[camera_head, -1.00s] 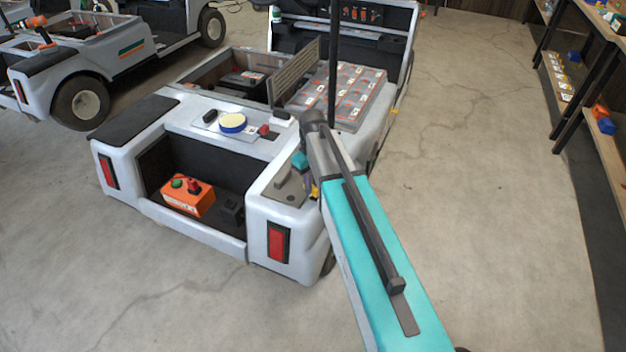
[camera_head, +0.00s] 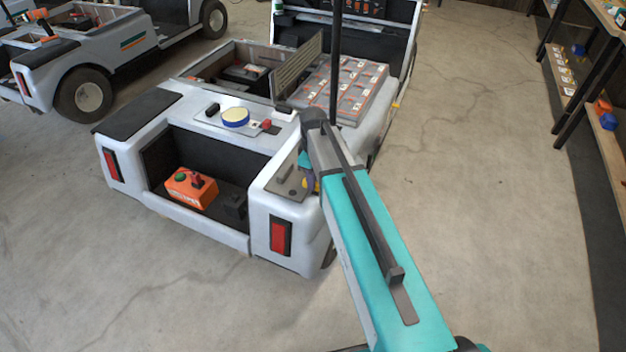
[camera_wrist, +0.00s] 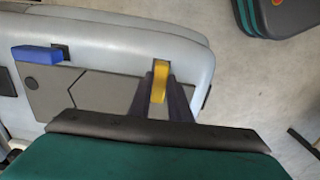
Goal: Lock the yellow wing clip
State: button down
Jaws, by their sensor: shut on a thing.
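The yellow wing clip (camera_wrist: 159,82) shows in the wrist view at the edge of the cart's rear corner panel, upright between my gripper's fingers. My gripper (camera_wrist: 161,98) is shut on it, with a dark finger on each side. My arm hides most of the clip and the gripper there. Whether the clip is locked I cannot tell.
A blue lever (camera_wrist: 36,55) lies on the same panel, left of the clip. A dark post (camera_head: 334,60) rises behind my arm. An orange box (camera_head: 190,188) sits in the cart's rear bay. A shelf (camera_head: 606,150) stands at the right, with open floor between.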

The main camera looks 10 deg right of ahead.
jog(key=c, duration=1.6)
grip_release()
jog(key=shift+c, duration=0.2)
jog(key=shift+r, duration=0.1)
notch_tip(320, 180, up, 14)
jog(key=shift+f, duration=0.2)
jog(key=shift+s, duration=0.1)
